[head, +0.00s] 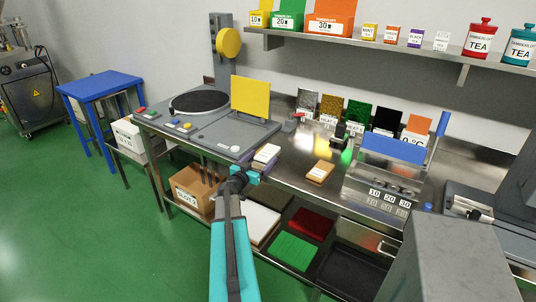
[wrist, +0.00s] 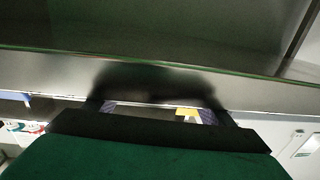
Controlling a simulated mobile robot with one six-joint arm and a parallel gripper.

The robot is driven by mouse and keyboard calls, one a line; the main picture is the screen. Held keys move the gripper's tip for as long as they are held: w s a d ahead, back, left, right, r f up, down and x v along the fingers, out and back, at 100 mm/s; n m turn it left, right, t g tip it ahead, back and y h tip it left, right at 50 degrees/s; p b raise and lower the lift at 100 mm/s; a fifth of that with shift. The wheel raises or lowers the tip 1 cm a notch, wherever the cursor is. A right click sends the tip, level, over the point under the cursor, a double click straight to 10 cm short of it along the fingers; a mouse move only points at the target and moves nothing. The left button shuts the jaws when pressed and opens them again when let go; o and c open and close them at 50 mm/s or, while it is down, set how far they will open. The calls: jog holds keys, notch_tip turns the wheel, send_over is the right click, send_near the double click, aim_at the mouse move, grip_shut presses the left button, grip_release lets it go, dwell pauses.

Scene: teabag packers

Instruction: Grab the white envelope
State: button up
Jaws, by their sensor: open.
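A small pale, white-topped stack (head: 267,153) lies at the front edge of the steel bench, right of the grey machine. I cannot tell whether it is the white envelope. A larger flat white piece (head: 262,222) lies on the lower shelf. In the head view my arm reaches up from the bottom to just in front of the bench edge, and my gripper (head: 245,176) is at its end, close below the pale stack; its fingers are hard to make out. In the wrist view my gripper (wrist: 157,104) is open, its dark fingers apart, with no envelope clear between them.
The steel bench (head: 290,180) carries the grey turntable machine (head: 215,128), a tan packet (head: 320,171) and a silver device (head: 385,185). Below are a cardboard box (head: 192,188), a green mat (head: 293,251) and a red mat (head: 311,223). Green floor is free at the left.

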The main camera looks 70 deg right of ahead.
jog(key=c, duration=1.1)
jog(key=shift+r, duration=0.2)
jog(key=shift+c, duration=0.2)
